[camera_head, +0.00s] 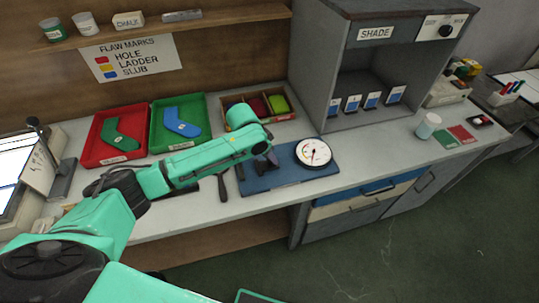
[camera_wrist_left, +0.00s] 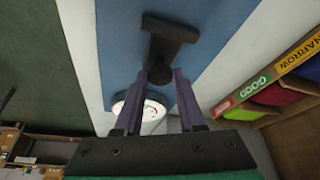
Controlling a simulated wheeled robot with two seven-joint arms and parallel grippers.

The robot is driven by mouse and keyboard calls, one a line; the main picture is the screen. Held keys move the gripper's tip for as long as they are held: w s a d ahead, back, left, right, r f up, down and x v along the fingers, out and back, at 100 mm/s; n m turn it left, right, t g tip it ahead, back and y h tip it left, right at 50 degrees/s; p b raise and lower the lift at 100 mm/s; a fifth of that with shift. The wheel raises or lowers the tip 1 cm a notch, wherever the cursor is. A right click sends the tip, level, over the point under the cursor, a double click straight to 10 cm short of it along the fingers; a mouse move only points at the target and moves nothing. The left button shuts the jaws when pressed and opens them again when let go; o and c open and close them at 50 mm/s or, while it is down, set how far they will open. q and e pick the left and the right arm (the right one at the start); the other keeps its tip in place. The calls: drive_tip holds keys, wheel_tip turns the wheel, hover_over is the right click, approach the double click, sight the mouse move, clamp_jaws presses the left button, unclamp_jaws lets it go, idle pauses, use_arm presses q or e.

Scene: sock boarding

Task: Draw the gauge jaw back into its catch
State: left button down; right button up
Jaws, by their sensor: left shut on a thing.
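The gauge has a blue base (camera_head: 292,176) on the bench and a round white dial (camera_head: 313,152) at its right. My left arm reaches over the bench to the gauge. My left gripper (camera_head: 271,159) is low over the base, left of the dial. In the left wrist view, my left gripper (camera_wrist_left: 160,76) has its two dark fingers around the end of a dark T-shaped piece (camera_wrist_left: 168,35), which looks like the gauge jaw. The dial (camera_wrist_left: 152,112) shows between the fingers. I cannot make out the catch. My right gripper is not in view.
A red tray (camera_head: 92,155) and a green tray (camera_head: 198,138) hold sock shapes. A sorting box (camera_head: 285,117) stands behind the gauge. The grey shade cabinet (camera_head: 313,80) stands behind right. A white cup (camera_head: 428,126) is farther right.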

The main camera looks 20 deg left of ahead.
use_arm(q)
drive_tip(key=w+d, duration=0.2)
drive_tip(key=d, duration=0.1)
drive_tip(key=w+d, duration=0.1)
drive_tip(key=shift+d+r, duration=0.1)
drive_tip(key=shift+d, duration=0.1)
drive_tip(key=shift+w+d, duration=0.15)
drive_tip(key=shift+d, duration=0.2)
drive_tip(key=c, duration=0.5)
unclamp_jaws()
drive_tip(key=shift+a, duration=0.1)
drive_tip(key=b+v, duration=0.1)
drive_tip(key=v, duration=1.3)
drive_tip(key=shift+s+r, duration=0.2)
